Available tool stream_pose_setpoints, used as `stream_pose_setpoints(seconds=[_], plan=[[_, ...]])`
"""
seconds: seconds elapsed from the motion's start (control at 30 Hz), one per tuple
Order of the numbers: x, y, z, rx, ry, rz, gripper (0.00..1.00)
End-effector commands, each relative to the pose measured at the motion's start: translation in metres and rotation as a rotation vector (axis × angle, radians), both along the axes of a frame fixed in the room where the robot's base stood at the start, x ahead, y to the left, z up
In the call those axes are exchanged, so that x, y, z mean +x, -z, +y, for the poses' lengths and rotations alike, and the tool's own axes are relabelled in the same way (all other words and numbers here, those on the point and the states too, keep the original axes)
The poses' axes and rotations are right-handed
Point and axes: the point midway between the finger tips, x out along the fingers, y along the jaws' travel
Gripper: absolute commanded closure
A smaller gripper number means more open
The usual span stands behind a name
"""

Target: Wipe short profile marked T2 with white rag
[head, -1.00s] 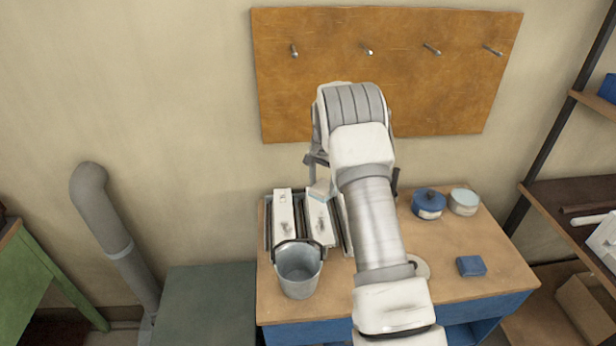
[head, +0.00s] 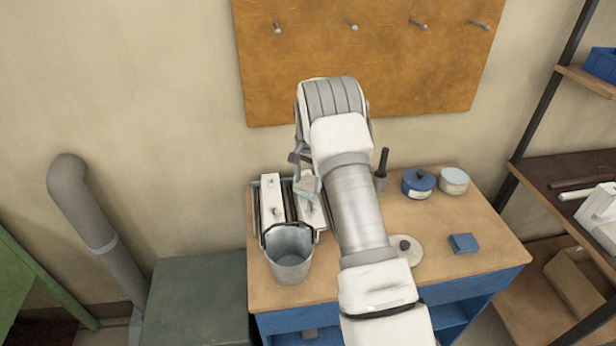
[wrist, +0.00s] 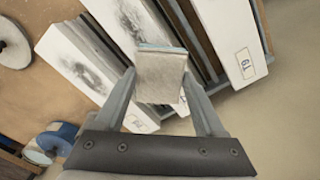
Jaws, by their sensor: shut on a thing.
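My gripper (wrist: 165,100) is shut on a folded greyish-white rag (wrist: 160,76) with a pale blue edge. The rag also shows in the head view (head: 307,186). White profiles lie side by side at the left of the bench. The rag is over the far end of the middle profile (wrist: 133,20), which has a dark smudge; whether it touches is unclear. Another smudged profile (wrist: 78,55) lies beside it, hidden by my arm in the head view. Its end label is partly covered by a finger. The outer profile (wrist: 230,30) has a label that is hard to read.
A metal bucket (head: 289,262) stands at the profiles' near end. A pegboard (head: 350,70) hangs behind.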

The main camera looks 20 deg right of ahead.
Motion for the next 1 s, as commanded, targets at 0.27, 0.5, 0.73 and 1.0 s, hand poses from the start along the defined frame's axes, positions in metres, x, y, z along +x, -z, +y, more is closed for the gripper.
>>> stream_pose_setpoints(seconds=[0.27,0.5,0.73,1.0], plan=[[0.0000,0.0022,0.0000,0.000,0.000,0.000,0.73],[0.0001,0.0020,-0.0001,0.000,0.000,0.000,0.73],[0.0001,0.0040,-0.0001,0.000,0.000,0.000,0.73],[0.0000,0.0097,0.0000,0.000,0.000,0.000,0.73]])
